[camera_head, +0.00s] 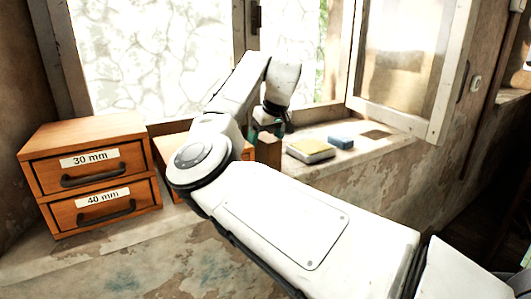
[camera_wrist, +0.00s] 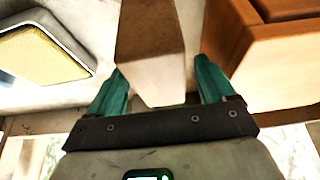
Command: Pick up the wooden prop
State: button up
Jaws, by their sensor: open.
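The wooden prop (camera_wrist: 152,35) is a brown upright-looking block with a paler end face in the wrist view. It also shows in the head view (camera_head: 268,151), just below my gripper on the window sill, partly hidden by my arm. My gripper (camera_wrist: 161,70) is open, with one green finger on each side of the prop's pale end. A narrow gap shows between the prop and the right finger; the left finger is close to the prop's side, and I cannot tell whether it touches. In the head view my gripper (camera_head: 266,131) points down at the prop.
An orange drawer box (camera_wrist: 275,70) stands close beside the right finger; it is mostly hidden in the head view. A labelled drawer cabinet (camera_head: 90,172) stands at left. An open window pane (camera_head: 405,60) is at right.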

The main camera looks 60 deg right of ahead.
jog(key=shift+f, duration=0.1)
jog(key=shift+c, duration=0.5)
jog(key=c, duration=1)
jog(key=shift+c, duration=0.8)
